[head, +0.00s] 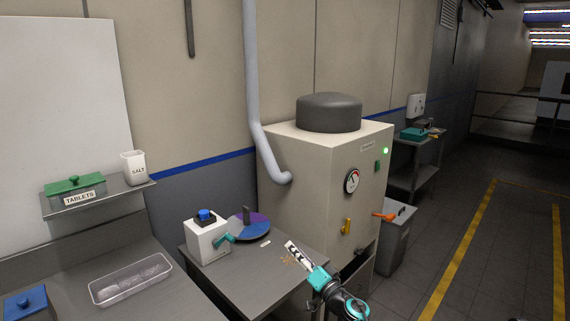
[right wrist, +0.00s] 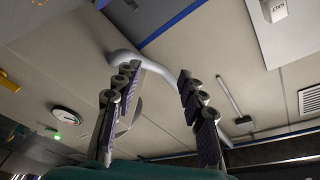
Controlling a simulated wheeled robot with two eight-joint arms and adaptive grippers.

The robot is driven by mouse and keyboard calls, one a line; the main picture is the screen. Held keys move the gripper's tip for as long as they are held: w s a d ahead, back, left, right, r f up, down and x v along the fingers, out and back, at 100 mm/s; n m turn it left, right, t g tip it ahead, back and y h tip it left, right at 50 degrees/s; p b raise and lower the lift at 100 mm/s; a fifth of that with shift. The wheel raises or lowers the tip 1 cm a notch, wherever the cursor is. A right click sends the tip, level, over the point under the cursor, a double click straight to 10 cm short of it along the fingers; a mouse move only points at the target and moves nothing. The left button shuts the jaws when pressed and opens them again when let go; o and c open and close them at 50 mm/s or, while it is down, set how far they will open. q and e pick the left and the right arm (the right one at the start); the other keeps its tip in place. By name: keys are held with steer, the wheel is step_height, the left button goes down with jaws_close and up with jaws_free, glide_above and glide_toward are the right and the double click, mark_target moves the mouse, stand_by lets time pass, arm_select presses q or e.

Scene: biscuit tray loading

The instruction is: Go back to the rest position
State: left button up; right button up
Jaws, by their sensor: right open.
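My right gripper (head: 294,251) reaches in from the bottom of the head view, over the right edge of the grey side table (head: 250,287) and in front of the beige machine (head: 325,165). In the right wrist view its two fingers (right wrist: 150,88) stand apart with nothing between them. That view is tilted and looks toward the wall and the grey pipe (right wrist: 150,65). My left gripper is in neither view.
On the side table stand a white box with a blue knob (head: 206,238) and a purple-blue disc (head: 250,228). A clear tray (head: 131,279) lies on the left counter. A shelf holds a green tablets box (head: 76,185) and a salt container (head: 134,167). Floor is clear at right.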

steer(key=s+d+r+m+t+h, duration=0.1)
steer(key=s+d+r+h, duration=0.25)
steer(key=d+h, duration=0.2)
steer(key=s+d+r+m+t+h, duration=0.1)
steer(key=s+d+r+m+h, duration=0.1)
steer(key=d+r+h, duration=0.4)
steer(key=s+d+f+g, duration=0.3)
steer(key=s+d+f, duration=0.15)
steer(key=s, duration=0.35)
steer(key=s+f+n+g, duration=0.2)
steer(key=s+f, duration=0.2)
steer(key=s, duration=0.4)
steer(key=s+a+f+n+g+y, duration=0.1)
steer(key=s+f+n+g, duration=0.1)
steer(key=s+f, duration=0.3)
steer(key=s+a+f+n+g, duration=0.1)
steer(key=s+f+g, duration=0.3)
steer(key=s, duration=0.6)
steer(key=shift+s+f+n, duration=0.4)
steer(key=shift+f+n, duration=0.05)
steer(key=shift+n, duration=0.45)
